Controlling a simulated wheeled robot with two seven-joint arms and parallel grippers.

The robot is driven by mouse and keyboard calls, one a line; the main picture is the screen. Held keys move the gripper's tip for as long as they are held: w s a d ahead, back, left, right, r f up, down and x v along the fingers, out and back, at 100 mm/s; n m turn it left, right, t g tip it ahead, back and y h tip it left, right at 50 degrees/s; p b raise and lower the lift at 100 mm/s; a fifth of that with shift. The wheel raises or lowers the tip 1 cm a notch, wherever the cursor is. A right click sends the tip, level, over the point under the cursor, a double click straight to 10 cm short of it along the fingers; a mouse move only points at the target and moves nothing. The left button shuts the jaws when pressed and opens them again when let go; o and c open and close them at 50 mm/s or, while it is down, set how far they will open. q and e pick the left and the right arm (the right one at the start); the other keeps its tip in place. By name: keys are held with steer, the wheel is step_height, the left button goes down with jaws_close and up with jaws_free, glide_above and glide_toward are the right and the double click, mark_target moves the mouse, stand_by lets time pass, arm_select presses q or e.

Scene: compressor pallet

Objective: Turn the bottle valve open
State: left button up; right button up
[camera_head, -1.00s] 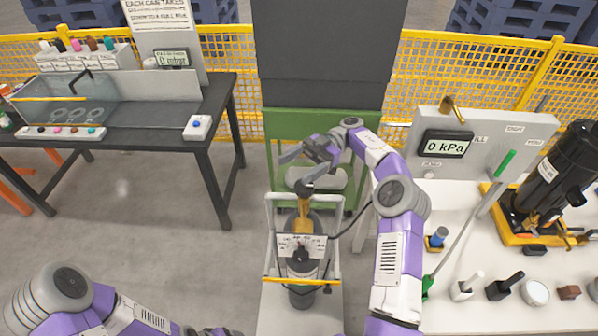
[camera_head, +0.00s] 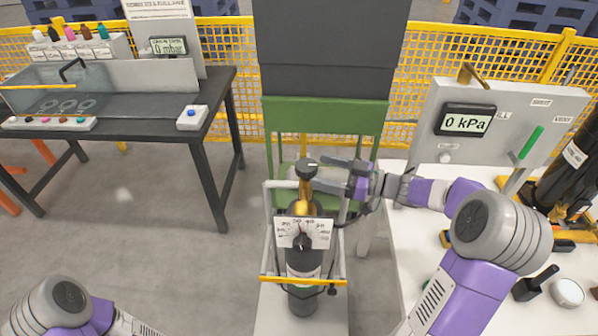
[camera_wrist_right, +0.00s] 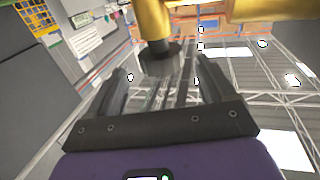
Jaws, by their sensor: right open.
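The dark bottle (camera_head: 302,297) stands upright in a light-framed carrier in front of me. On its top sits a brass valve (camera_head: 304,193) with a black knob (camera_head: 306,168). My right gripper (camera_head: 319,174) is open and comes in level from the right, its fingertips close beside the knob. In the right wrist view the knob (camera_wrist_right: 159,60) hangs from the brass body (camera_wrist_right: 152,18), in line with the gap between the fingers. I cannot tell whether the fingers touch it. Only part of my left arm shows at lower left; its gripper is out of view.
A white gauge card (camera_head: 287,233) sits in front of the valve, above the carrier's yellow bar (camera_head: 300,281). A panel with a 0 kPa display (camera_head: 465,121) stands at right. A green stand (camera_head: 345,115) is behind. A black bench (camera_head: 135,105) is at left, with clear floor between.

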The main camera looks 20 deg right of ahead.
mark_target(299, 163)
steer(key=b+x, duration=0.1)
steer(key=x, duration=0.6)
steer(key=shift+a+b, duration=0.15)
steer(key=shift+b, duration=0.15)
steer(key=shift+r, duration=0.1)
steer(key=shift+c, duration=0.2)
